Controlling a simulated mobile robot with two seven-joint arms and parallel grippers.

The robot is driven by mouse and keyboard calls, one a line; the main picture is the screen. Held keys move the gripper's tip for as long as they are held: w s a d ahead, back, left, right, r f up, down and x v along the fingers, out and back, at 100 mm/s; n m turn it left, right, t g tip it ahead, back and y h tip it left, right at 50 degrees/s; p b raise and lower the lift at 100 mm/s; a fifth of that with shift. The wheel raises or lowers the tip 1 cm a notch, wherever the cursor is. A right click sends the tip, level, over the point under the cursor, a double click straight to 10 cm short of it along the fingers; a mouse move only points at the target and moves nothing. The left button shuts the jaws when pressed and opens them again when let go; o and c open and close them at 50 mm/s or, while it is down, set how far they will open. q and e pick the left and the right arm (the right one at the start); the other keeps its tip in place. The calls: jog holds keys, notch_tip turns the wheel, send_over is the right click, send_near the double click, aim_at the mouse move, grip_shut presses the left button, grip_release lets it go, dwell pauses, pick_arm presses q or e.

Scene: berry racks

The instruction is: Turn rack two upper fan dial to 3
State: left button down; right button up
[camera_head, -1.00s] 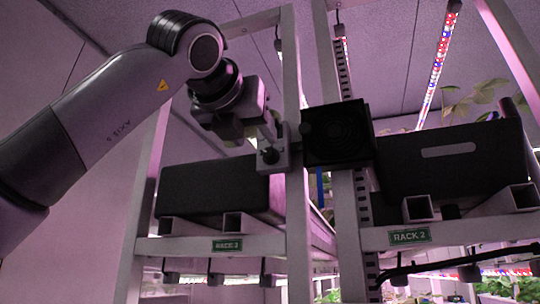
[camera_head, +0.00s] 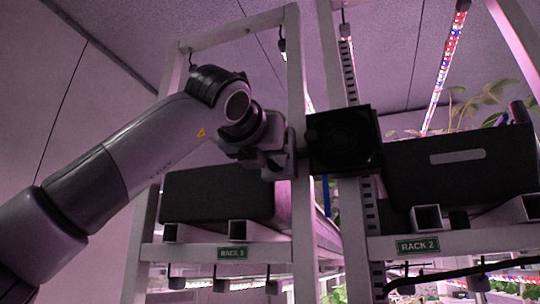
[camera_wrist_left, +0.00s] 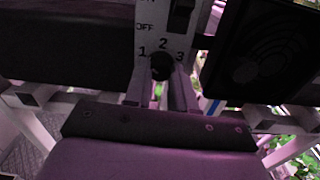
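The dark round fan dial (camera_wrist_left: 161,67) sits on a pale panel (camera_wrist_left: 150,22) in the left wrist view, with OFF, 1, 2 and 3 printed around it. Its pointer is too dark to read. My left gripper (camera_wrist_left: 161,76) has its two fingers apart, one on each side of the dial; I cannot tell whether they touch it. In the head view my left gripper (camera_head: 276,158) is at the panel beside the post and hides the dial. The black fan (camera_head: 343,141) is just right of it. My right gripper is not in view.
A dark switch (camera_wrist_left: 181,16) is above the dial. A RACK 3 sign (camera_head: 232,253) is below left, a RACK 2 sign (camera_head: 417,246) below right. White posts stand close by.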

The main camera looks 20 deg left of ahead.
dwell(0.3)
pick_arm(q)
jog(key=m+p, duration=0.7)
jog(key=m, duration=1.7)
jog(key=shift+h, duration=0.3)
jog(key=shift+m, duration=0.3)
jog(key=c, duration=0.9)
grip_release()
